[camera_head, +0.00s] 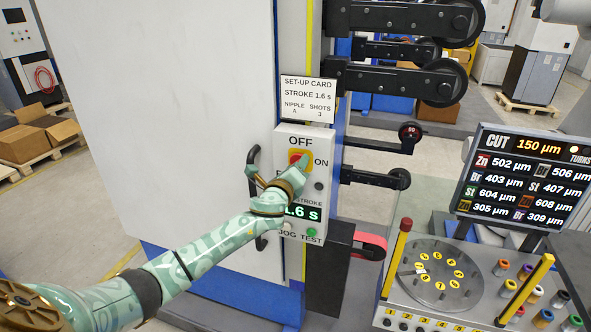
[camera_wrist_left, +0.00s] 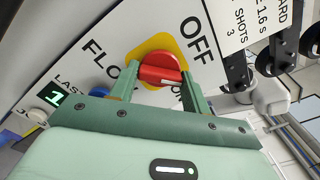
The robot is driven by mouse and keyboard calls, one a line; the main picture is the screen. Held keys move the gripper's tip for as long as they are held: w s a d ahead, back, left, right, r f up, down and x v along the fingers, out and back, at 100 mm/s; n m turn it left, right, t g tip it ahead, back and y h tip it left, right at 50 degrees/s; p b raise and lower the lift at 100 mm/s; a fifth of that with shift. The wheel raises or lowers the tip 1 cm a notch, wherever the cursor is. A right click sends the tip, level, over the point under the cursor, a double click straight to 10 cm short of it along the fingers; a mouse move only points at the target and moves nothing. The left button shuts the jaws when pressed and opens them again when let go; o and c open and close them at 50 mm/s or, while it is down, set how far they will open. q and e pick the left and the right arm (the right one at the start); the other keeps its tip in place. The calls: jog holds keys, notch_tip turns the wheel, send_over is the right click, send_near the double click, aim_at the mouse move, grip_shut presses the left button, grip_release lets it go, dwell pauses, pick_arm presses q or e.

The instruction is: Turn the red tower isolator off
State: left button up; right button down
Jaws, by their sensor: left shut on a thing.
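The red isolator knob (camera_head: 293,157) sits on a yellow square plate on the white control box (camera_head: 284,141), partly covered by my gripper in the head view. OFF is printed above it and ON to its right. In the left wrist view the red knob (camera_wrist_left: 158,66) lies between the two green fingers of my left gripper (camera_wrist_left: 158,80), which is shut on its grip bar. My left gripper (camera_head: 297,168) also shows in the head view. Which label the knob points at is hard to tell. My right gripper is out of view.
Below the knob are a 1.6 s display (camera_head: 301,212) and a green button (camera_head: 311,232). A black door handle (camera_head: 252,170) stands close left of the gripper. Black roller arms (camera_head: 395,80) project at right. A dial console (camera_head: 437,275) stands lower right.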

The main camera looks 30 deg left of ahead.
pick_arm(q)
jog(key=shift+o, duration=0.2)
jog(key=n, duration=0.4)
jog(key=shift+f+n, duration=0.1)
jog(key=shift+n, duration=0.2)
jog(key=n, duration=0.4)
jog(key=shift+c, duration=0.2)
jog(key=shift+n, duration=0.3)
jog(key=o, duration=1)
